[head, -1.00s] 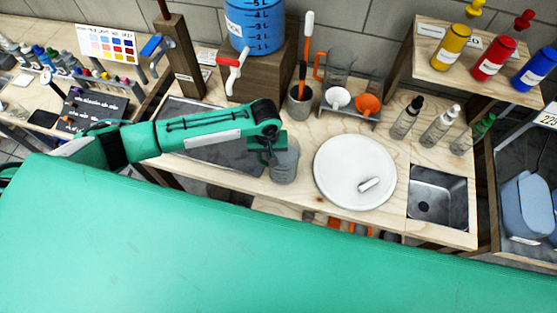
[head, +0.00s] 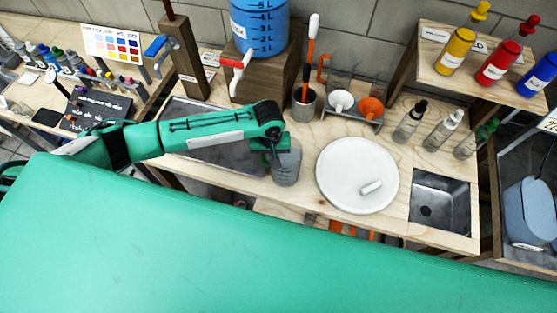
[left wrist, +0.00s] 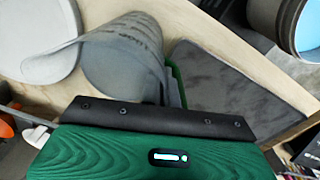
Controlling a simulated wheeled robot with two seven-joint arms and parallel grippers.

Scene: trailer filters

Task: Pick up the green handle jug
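The green handle jug (head: 286,166) is a clear grey measuring jug standing upright near the front edge of the wooden counter, left of the white round plate. My left gripper (head: 272,150) is at the jug's upper left side, by its handle. In the left wrist view the jug (left wrist: 125,55) is just ahead of the gripper's dark front. Its green handle (left wrist: 178,82) shows at the jug's right, right by the gripper. The fingertips are mostly hidden, so I cannot tell if they are closed on the handle. My right gripper is not in view.
The white round plate (head: 340,185) holds a small white piece. Behind stand an orange-handled jug (head: 342,80), a metal cup (head: 304,105) with a brush, and a blue water tank (head: 260,25). A metal sink (head: 440,200) and several bottles are at right. A grey mat (head: 215,140) lies left.

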